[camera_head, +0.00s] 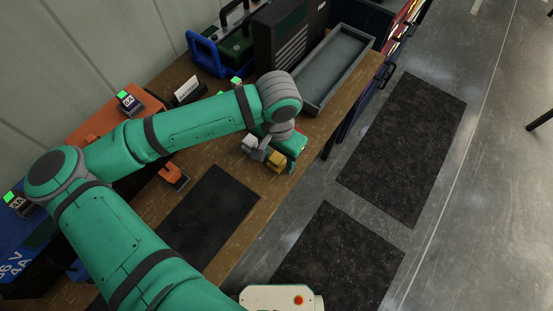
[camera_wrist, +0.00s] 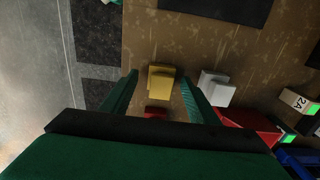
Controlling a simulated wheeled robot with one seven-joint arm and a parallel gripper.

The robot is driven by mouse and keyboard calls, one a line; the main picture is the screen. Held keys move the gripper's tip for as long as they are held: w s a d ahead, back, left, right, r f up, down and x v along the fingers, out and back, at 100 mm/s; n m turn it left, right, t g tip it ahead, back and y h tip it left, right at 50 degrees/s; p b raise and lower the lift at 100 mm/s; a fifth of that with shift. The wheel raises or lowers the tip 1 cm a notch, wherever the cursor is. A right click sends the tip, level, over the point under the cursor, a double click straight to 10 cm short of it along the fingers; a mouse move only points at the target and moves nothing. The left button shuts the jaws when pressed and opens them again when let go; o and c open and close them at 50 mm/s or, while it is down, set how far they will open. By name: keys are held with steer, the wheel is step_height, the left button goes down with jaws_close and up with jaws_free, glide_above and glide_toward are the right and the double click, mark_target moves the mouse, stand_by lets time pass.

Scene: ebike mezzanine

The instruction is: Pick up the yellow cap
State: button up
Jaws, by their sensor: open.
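The yellow cap (camera_head: 276,160) is a small block-like piece on the wooden bench, near its right edge. In the wrist view the yellow cap (camera_wrist: 160,82) shows between the two green fingers. My gripper (camera_wrist: 158,80) is open, with one finger on each side of the cap and visible gaps to it. I cannot tell how far above the bench the fingertips are. In the head view my wrist and gripper hide part of the area around the cap.
A white-grey block (camera_wrist: 216,88) lies close beside the right finger. A red object (camera_wrist: 156,112) is partly hidden behind the gripper. A dark mat (camera_head: 208,218) lies on the bench. A grey tray (camera_head: 334,66) and a blue-handled box (camera_head: 208,52) stand at the back.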

steer(key=shift+a, duration=0.1)
steer(key=c, duration=1.1)
steer(key=shift+r, duration=0.1)
steer(key=shift+r, duration=0.6)
steer(key=s+d+r, duration=0.2)
steer(key=d+r, duration=0.1)
steer(key=s+d+r, duration=0.3)
steer(key=d+r, duration=0.1)
steer(key=s+d+r, duration=0.3)
steer(key=d+r, duration=0.1)
steer(key=shift+d+r, duration=0.2)
steer(key=shift+r, duration=0.05)
steer(key=shift+s+a, duration=0.1)
